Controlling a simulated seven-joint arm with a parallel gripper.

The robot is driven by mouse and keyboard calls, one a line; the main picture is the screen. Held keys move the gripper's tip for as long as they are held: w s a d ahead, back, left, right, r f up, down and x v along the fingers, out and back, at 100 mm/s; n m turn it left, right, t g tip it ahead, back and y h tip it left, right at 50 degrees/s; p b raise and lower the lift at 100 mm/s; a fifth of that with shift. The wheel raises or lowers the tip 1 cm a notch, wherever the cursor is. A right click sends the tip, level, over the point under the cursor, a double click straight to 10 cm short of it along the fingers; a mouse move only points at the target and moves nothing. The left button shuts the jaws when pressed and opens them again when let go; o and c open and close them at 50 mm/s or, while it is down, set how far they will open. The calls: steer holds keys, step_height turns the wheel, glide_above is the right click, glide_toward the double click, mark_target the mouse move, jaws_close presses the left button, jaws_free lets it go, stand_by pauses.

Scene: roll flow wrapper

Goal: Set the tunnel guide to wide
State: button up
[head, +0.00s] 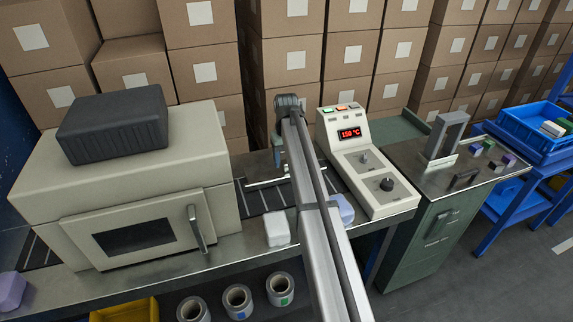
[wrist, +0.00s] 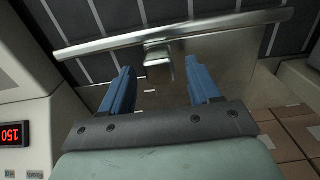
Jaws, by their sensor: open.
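The tunnel guide appears as a long metal rail (wrist: 200,27) across the top of the wrist view, with a short square metal tab (wrist: 158,60) sticking out from its middle. In the head view the rail (head: 262,184) lies above the dark conveyor, to the right of the beige tunnel housing (head: 130,180). My gripper (wrist: 160,72) is open, with one blue finger on each side of the tab in the wrist view. Whether the fingers reach the tab's depth I cannot tell; no contact shows. In the head view my arm hides much of my gripper (head: 277,148).
A control panel (head: 362,165) reading 150 °C stands just right of my arm; its side is close in the wrist view (wrist: 20,90). A white block (head: 277,229) and a lilac block (head: 342,209) sit near the arm. Stacked cartons (head: 290,65) stand behind.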

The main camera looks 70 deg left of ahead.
steer(key=shift+f, duration=1.35)
steer(key=shift+c, duration=0.3)
jaws_close()
